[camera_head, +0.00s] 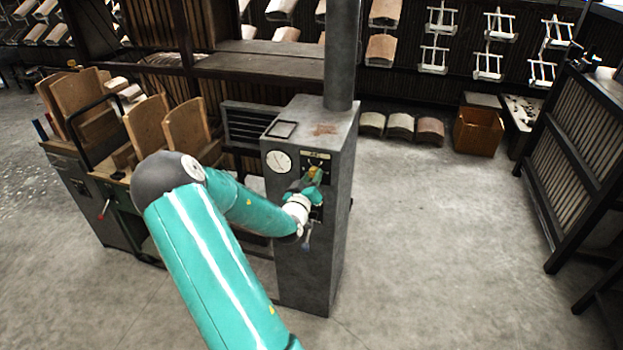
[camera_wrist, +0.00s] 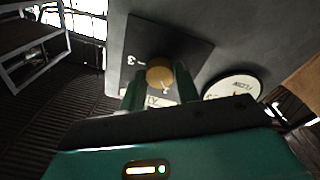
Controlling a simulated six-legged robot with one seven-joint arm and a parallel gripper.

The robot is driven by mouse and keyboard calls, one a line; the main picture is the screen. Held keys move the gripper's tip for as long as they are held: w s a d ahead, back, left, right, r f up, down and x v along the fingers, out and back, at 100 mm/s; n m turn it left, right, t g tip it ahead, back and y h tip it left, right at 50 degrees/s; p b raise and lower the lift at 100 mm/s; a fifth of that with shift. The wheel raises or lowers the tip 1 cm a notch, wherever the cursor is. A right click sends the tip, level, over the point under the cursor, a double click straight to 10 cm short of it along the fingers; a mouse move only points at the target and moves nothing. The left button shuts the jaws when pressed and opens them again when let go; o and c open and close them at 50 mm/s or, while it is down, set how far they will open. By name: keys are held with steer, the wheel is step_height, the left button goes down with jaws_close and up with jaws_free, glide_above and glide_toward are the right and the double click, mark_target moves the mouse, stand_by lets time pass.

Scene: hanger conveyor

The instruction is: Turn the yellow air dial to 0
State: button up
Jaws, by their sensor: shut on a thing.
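The yellow air dial (camera_wrist: 160,74) sits on a dark plate (camera_wrist: 185,50) with white numbers on the front of a grey cabinet (camera_head: 310,260). A "3" shows left of the dial in the wrist view; the other marks are partly hidden, and I cannot read which number the dial points at. In the head view the dial (camera_head: 314,173) shows small at the tip of my arm. My gripper (camera_wrist: 158,82) has a green finger on each side of the dial and is shut on it.
A round white gauge marked "FLOW" (camera_wrist: 233,88) is beside the plate; it also shows in the head view (camera_head: 278,161). A lever (camera_head: 307,240) hangs below my wrist. A bench with wooden boards (camera_head: 148,125) stands left. Open floor lies right, before a slatted rack (camera_head: 585,140).

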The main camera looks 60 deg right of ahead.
steer(key=n, duration=0.5)
steer(key=n+t, duration=0.1)
steer(key=n, duration=0.4)
steer(key=shift+s, duration=0.1)
stand_by(0.3)
steer(key=o, duration=1)
steer(key=shift+c, duration=0.2)
steer(key=shift+a, duration=0.15)
steer(key=r+v, duration=0.1)
steer(key=v, duration=1.2)
steer(key=shift+a+f, duration=0.25)
steer(key=shift+f, duration=0.05)
